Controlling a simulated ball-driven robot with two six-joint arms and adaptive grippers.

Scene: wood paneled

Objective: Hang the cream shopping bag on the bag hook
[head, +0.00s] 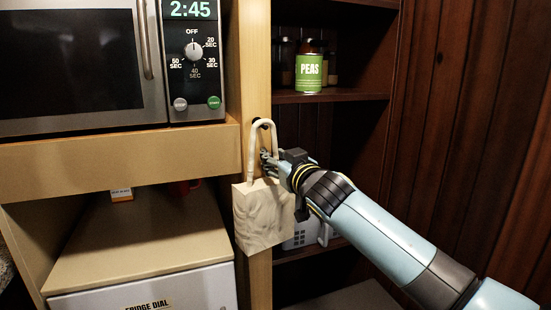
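The cream shopping bag (262,215) hangs upright against the wooden post in the middle of the head view. Its handle loop (251,150) rises to the dark bag hook (263,123) on the post, and the top of the loop appears to be over the hook. My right gripper (266,163) is at the handle, just above the bag's body, with its arm coming in from the lower right. Its fingers are small and partly hidden, so whether they hold the handle is unclear. My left gripper is not in view.
A microwave (100,60) stands on a wooden shelf (120,157) at the left. Below it is a fridge (150,285) with a tan top. A green peas can (308,72) stands on the dark shelf (330,97) at the right. A white basket (301,237) sits behind the bag.

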